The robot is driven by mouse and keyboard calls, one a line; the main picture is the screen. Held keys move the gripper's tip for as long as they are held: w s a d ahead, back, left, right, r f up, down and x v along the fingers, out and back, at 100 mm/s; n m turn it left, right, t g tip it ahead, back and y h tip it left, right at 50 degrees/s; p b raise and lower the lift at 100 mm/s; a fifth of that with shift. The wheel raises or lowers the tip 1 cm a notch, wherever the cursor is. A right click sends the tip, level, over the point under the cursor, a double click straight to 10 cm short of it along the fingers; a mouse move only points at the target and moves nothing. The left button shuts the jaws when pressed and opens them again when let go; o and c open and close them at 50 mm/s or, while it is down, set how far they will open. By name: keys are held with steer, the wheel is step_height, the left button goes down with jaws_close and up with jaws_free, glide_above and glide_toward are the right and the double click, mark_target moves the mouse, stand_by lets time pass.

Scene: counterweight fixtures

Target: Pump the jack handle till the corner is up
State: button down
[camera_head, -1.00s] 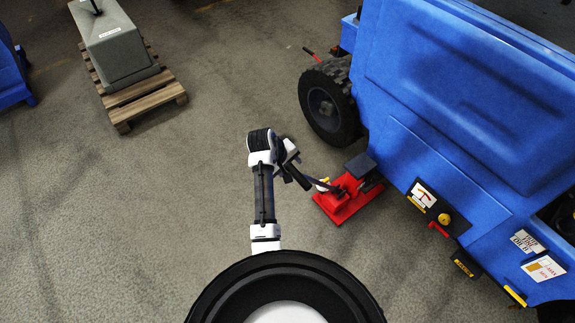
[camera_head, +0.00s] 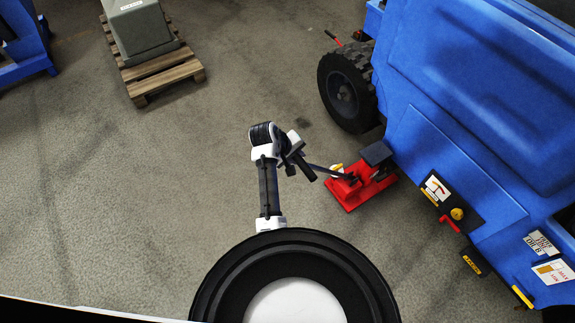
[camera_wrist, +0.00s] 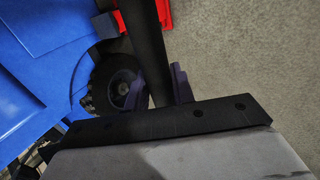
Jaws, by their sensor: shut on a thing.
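The red jack (camera_head: 345,197) sits on the floor by the corner of the blue machine (camera_head: 450,90). Its dark lift pad (camera_head: 377,154) is at the machine's lower edge; I cannot tell if they touch. A dark jack handle (camera_head: 325,170) runs left from the jack to my gripper (camera_head: 302,167). In the wrist view the handle (camera_wrist: 146,40) passes between the fingers of my gripper (camera_wrist: 155,88), which is shut on it. Part of the red jack (camera_wrist: 164,12) shows at the top there. The tyre (camera_head: 345,92) is near the floor; any gap under it is unclear.
A wooden pallet (camera_head: 165,75) with a grey block (camera_head: 140,30) stands at the upper left. Another blue object (camera_head: 30,50) is at the far left. A control panel with a yellow knob (camera_head: 457,213) is on the machine's side. The floor left of my arm is clear.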

steer(key=s+a+f+t+h+b, duration=0.1)
steer(key=s+a+f+b, duration=0.1)
steer(key=a+f, duration=0.3)
steer(key=shift+s+f+h, duration=0.3)
steer(key=shift+s+f, duration=0.1)
steer(key=shift+s, duration=0.35)
